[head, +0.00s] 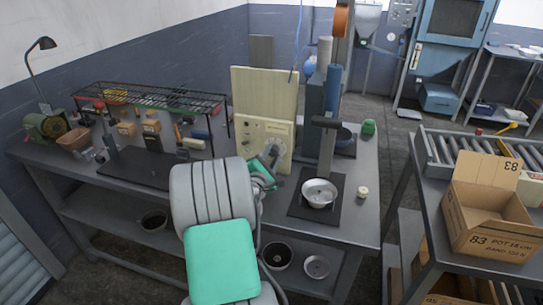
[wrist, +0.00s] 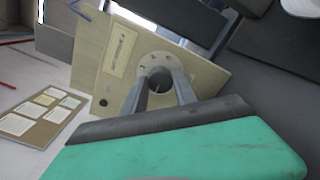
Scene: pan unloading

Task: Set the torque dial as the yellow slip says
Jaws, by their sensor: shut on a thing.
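The torque dial is a dark round knob (wrist: 160,76) in a pale ring with marks around it, on a cream panel (wrist: 205,72). In the wrist view both fingers of my gripper (wrist: 160,88) reach to the knob, one on each side, and are shut on it. In the head view the panel (head: 248,128) stands upright on the bench, and my gripper (head: 268,165) is at its front, hiding part of the dial. A pale label (wrist: 121,50) is on the panel; its writing is too small to read.
A steel pan (head: 319,190) sits on a dark mat right of the panel, beneath a column press (head: 328,123). A wire rack (head: 150,98) and small boxes stand at left. A carton (head: 490,222) is on the right table. A board with cards (wrist: 42,118) shows at left in the wrist view.

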